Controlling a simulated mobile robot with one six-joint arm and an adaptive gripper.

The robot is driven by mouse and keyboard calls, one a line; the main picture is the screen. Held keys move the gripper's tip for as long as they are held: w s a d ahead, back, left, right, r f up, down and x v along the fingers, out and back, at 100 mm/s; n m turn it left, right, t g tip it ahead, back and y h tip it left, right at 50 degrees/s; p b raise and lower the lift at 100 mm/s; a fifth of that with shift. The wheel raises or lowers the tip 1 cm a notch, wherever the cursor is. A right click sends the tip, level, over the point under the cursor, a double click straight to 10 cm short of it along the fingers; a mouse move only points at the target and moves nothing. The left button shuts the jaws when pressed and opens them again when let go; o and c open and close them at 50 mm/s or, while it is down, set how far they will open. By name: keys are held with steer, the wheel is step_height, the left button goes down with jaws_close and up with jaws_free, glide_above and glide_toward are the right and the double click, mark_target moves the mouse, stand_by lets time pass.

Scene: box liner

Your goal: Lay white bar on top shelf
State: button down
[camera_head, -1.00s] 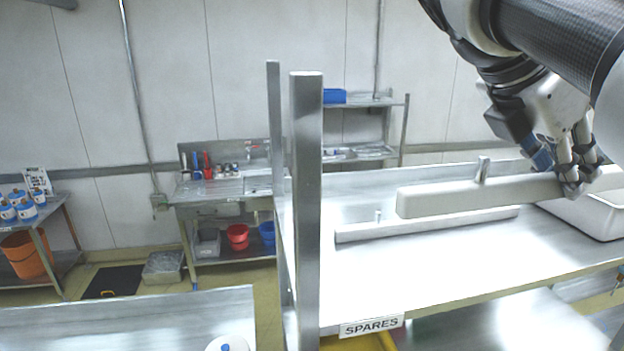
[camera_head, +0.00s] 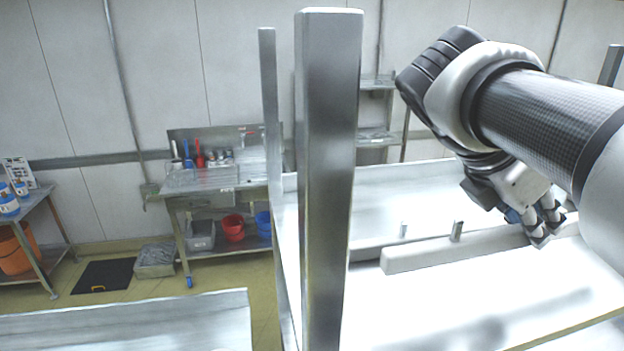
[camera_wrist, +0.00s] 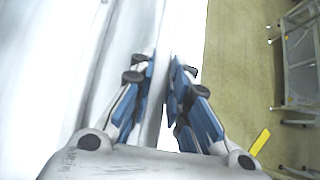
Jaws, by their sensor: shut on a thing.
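The white bar (camera_head: 460,251) is long, with a short metal peg standing up from its top. My gripper (camera_head: 540,230) is shut on it toward its right part. The bar lies level, low over the top shelf (camera_head: 400,325); I cannot tell whether it touches. A second pale bar (camera_head: 370,252) with a similar peg lies on the shelf just behind it, partly hidden. In the wrist view, my gripper's blue-padded fingers (camera_wrist: 165,88) straddle the white bar (camera_wrist: 176,35), which runs away between them.
A thick metal post (camera_head: 328,180) rises at the shelf's left end, with a thinner post (camera_head: 270,130) behind. The shelf surface in front of the bar is clear. A sink bench (camera_head: 215,180) and a dark floor mat (camera_head: 103,274) lie farther off.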

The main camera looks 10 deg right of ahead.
mark_target(494, 232)
step_height(494, 232, down, 7)
steer(key=shift+f+b, duration=0.15)
steer(key=shift+b, duration=0.25)
steer(key=c, duration=1.5)
jaws_free()
steer(key=shift+f, duration=0.1)
steer(key=shift+c, duration=0.2)
steer(key=shift+a+r, duration=0.15)
steer(key=shift+r, duration=0.15)
steer(key=v, duration=0.7)
